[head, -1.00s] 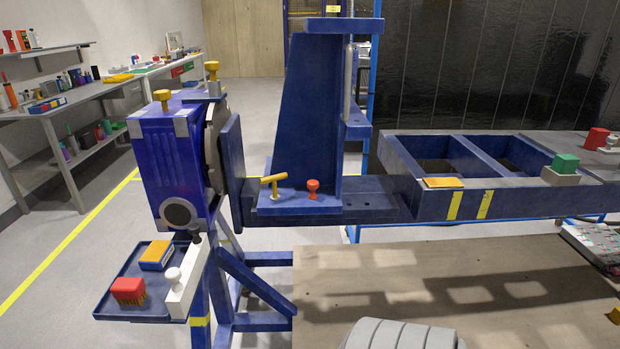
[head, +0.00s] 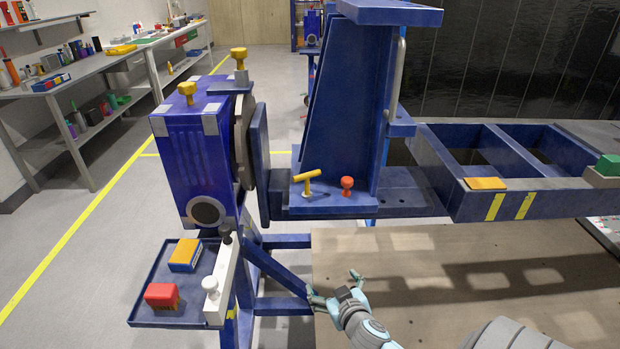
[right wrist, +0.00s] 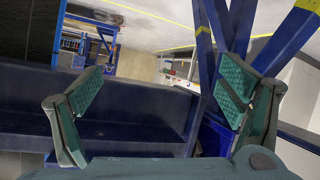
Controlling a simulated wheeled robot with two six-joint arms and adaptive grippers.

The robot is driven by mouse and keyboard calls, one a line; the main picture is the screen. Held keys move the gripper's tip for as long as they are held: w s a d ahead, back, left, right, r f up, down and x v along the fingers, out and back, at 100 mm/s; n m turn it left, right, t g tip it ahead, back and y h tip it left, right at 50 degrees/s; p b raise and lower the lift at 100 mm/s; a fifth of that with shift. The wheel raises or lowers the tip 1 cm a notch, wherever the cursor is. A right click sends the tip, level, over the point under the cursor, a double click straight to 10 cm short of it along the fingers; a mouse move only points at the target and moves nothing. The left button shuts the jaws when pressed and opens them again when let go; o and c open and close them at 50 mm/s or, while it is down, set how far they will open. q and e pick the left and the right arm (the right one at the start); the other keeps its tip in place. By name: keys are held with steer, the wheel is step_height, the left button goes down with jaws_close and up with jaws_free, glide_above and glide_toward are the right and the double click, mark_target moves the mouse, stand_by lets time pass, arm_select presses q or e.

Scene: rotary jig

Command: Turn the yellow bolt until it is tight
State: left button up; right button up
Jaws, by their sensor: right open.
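A yellow T-shaped bolt (head: 306,182) stands on the blue ledge at the foot of the upright blue plate, beside a red knob (head: 347,185). Two yellow knob-headed bolts also show, one on top of the blue gearbox (head: 187,92) and one on the bracket behind it (head: 239,56). I cannot tell which of these is the task's bolt. My right gripper (head: 333,282) is open and empty, low in front of the ledge, apart from every bolt. In the right wrist view its teal fingers (right wrist: 165,100) are wide apart, with blue beams beyond them. My left gripper is out of view.
A tray (head: 150,308) at the lower left holds a yellow-blue box (head: 185,255) and a red block (head: 162,296). A blue frame (head: 470,205) extends right. The wooden board (head: 420,260) below is mostly clear. Blue struts stand near the gripper.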

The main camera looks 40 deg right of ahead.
mark_target(307, 182)
step_height(307, 182, up, 22)
steer(key=w+a+m+t+h+p, duration=0.1)
steer(key=w+a+m+t, duration=0.1)
steer(key=t, duration=0.3)
steer(key=shift+h, duration=0.3)
steer(key=x, duration=1.4)
steer(key=shift+d+r, duration=0.2)
steer(key=c, duration=1.2)
